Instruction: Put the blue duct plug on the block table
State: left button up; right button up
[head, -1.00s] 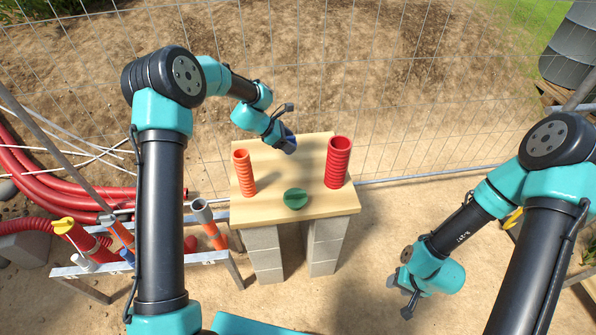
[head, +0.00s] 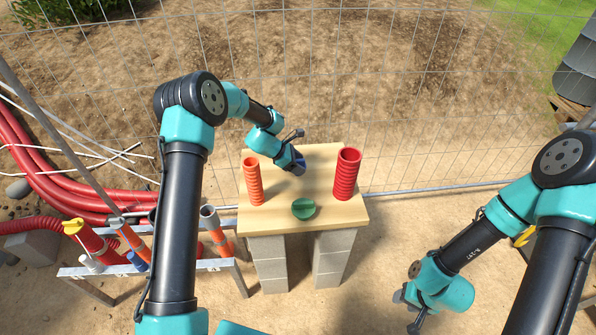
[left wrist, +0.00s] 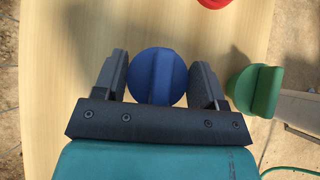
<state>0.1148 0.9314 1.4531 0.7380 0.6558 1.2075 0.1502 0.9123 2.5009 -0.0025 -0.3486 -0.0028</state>
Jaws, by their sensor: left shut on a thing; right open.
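The blue duct plug (left wrist: 158,76) is a round blue disc with a raised grip bar. My left gripper (head: 297,165) is shut on it, with one finger on each side in the left wrist view (left wrist: 158,80). It is over the back middle of the block table (head: 330,222), a pale wooden top on grey block legs. I cannot tell whether the plug touches the top. My right gripper (head: 408,312) is open and empty, low at the right, away from the table.
An orange ribbed duct (head: 252,181) and a red ribbed duct (head: 346,175) stand on the table. A green plug (head: 303,208) lies near its front. A metal rack (head: 195,265) with several pipes is at left, a wire fence (head: 420,100) behind.

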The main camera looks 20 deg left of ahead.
pick_arm(q)
jog(key=shift+f, duration=1.85)
jog(key=shift+f, duration=0.15)
jog(key=o, duration=0.9)
jog(key=shift+v, duration=2.15)
jog(key=shift+d, duration=0.1)
